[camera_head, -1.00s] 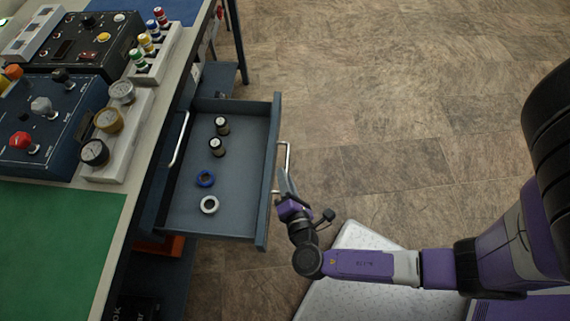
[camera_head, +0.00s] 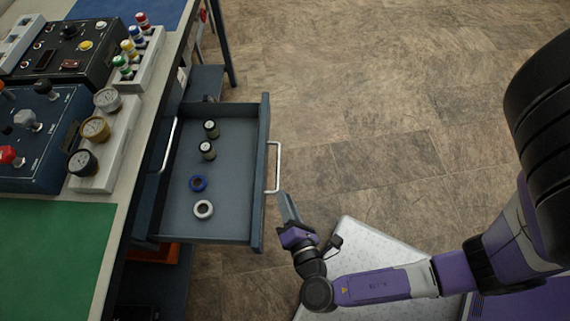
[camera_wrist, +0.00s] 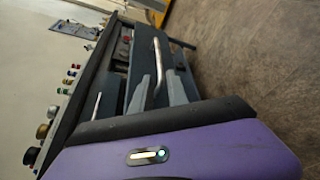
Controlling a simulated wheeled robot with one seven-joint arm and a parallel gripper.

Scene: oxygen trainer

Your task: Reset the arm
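My gripper (camera_head: 286,206) is just outside the open drawer (camera_head: 258,215), close to the lower end of the drawer's handle (camera_head: 278,168). In the head view a small gap shows between the fingertips and the handle. In the wrist view my gripper (camera_wrist: 157,92) has two grey fingers standing apart, with the handle (camera_wrist: 160,62) beyond and between them. Nothing is held. My purple arm reaches in from the right, bent at the wrist.
The drawer holds two dark cylinders with pale bands (camera_head: 211,130) (camera_head: 207,150), a blue ring (camera_head: 198,184) and a white ring (camera_head: 203,210). The workbench (camera_head: 118,215) carries control boxes, gauges and a green mat (camera_head: 50,255). Open floor (camera_head: 390,120) lies right of the drawer.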

